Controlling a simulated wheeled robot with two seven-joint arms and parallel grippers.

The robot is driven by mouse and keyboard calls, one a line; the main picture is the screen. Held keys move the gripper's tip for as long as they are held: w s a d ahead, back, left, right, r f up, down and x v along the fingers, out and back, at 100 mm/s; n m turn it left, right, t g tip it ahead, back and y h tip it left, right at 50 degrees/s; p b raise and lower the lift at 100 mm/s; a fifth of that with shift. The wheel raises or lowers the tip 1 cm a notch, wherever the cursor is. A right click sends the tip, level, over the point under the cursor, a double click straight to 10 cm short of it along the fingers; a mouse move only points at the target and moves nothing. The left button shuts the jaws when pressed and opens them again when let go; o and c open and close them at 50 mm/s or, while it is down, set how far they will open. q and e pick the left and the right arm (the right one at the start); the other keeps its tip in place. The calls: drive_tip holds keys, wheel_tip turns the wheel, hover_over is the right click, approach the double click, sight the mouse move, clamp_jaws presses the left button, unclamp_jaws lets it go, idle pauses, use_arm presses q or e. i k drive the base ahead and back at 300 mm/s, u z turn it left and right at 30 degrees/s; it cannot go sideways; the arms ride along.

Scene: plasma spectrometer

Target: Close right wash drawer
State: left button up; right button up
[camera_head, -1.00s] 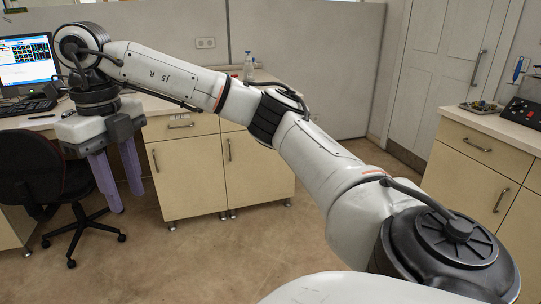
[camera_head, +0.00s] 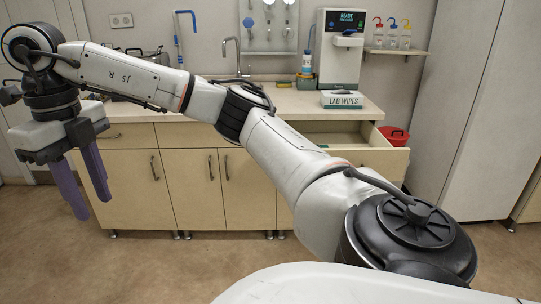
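The right wash drawer (camera_head: 385,160) is pulled open at the right end of the beige wash counter, below the worktop. Its inside shows from above, and my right arm hides part of its front. My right gripper (camera_head: 92,205) hangs at the far left of the view with its two purple fingers pointing down and apart. It is open and empty, well away from the drawer and in front of the left cabinets. My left gripper is not in view.
The counter (camera_head: 290,103) has a sink tap (camera_head: 238,58), a lab wipes box (camera_head: 342,99) and a water dispenser (camera_head: 340,50). A red bin (camera_head: 394,135) stands right of the drawer. A tall white cabinet (camera_head: 475,110) stands farther right. The floor before the counter is clear.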

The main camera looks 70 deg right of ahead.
sight(360, 143)
drive_tip(key=z, duration=2.4)
drive_tip(key=i, duration=1)
